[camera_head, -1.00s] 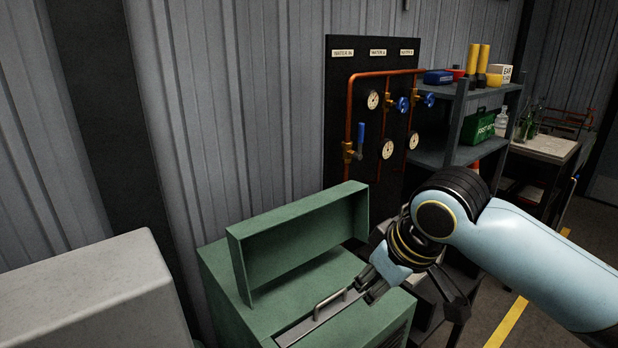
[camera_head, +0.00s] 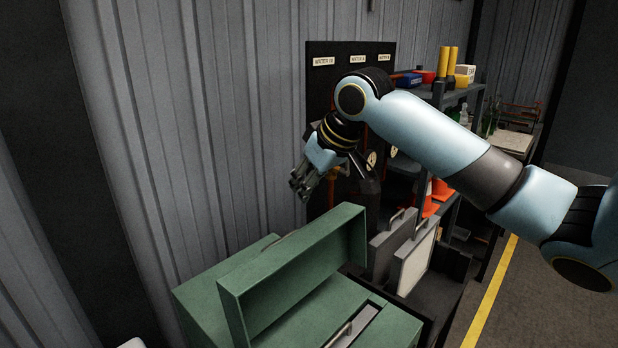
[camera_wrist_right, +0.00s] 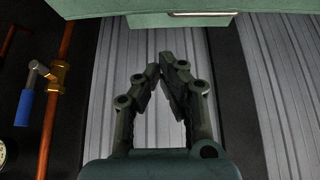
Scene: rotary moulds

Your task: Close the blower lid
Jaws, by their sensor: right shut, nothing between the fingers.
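The green blower (camera_head: 195,292) stands at the bottom of the head view. Its green lid (camera_head: 300,270) is raised and stands open, tilted up over the box. A metal handle (camera_head: 285,237) shows at the lid's far side. In the right wrist view, a green edge, apparently the lid (camera_wrist_right: 150,20), crosses the top with a metal handle (camera_wrist_right: 202,15) on it. My right gripper (camera_head: 300,190) is shut and empty, above and behind the lid, apart from it. Its fingertips (camera_wrist_right: 166,62) meet in the wrist view, pointing towards the green edge. My left gripper is not in view.
A corrugated wall (camera_head: 220,130) rises close behind the blower. A dark pipe panel (camera_head: 322,75) is partly hidden by my right arm. A shelf (camera_head: 450,97) and a bin of upright panels (camera_head: 418,262) stand to the right. A valve with a blue handle (camera_wrist_right: 25,107) shows in the wrist view.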

